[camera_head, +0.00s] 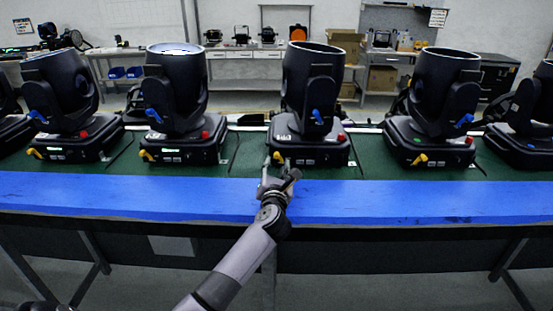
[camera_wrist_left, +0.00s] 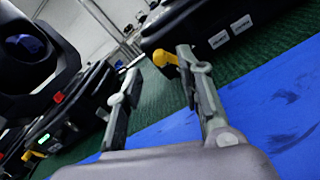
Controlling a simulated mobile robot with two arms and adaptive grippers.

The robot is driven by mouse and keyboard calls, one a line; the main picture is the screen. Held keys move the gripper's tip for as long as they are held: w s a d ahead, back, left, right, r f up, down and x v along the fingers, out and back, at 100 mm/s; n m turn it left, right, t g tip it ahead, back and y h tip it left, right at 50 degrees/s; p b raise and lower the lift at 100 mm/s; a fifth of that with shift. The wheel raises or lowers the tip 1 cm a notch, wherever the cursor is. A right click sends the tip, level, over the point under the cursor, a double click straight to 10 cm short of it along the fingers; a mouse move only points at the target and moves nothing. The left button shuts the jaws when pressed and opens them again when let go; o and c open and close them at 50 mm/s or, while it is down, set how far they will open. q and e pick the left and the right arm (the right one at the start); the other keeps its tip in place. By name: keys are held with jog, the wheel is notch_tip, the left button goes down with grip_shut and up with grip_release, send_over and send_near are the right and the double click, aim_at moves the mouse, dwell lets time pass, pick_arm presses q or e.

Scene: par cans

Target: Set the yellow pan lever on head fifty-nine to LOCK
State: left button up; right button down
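The middle moving-head light (camera_head: 310,85) stands on a green mat, with a yellow lever (camera_head: 278,157) at the front left of its base. I cannot read a number on any head. My left gripper (camera_head: 277,177) is just in front of that lever. In the left wrist view the gripper (camera_wrist_left: 160,68) is open, with its fingers apart. The yellow lever (camera_wrist_left: 162,60) shows between the fingertips, close to the right finger; I cannot tell whether they touch. A blue lever (camera_head: 317,116) is on the head's yoke. My right gripper is not in view.
Similar heads stand on both sides, including one at left (camera_head: 175,95) and one at right (camera_head: 440,95), each with yellow and blue levers. A bare blue strip (camera_head: 400,200) runs along the table's front. Shelves and benches are behind.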

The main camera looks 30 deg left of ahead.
aim_at(277, 157)
pick_arm(q)
jog(key=shift+x, duration=2)
grip_shut()
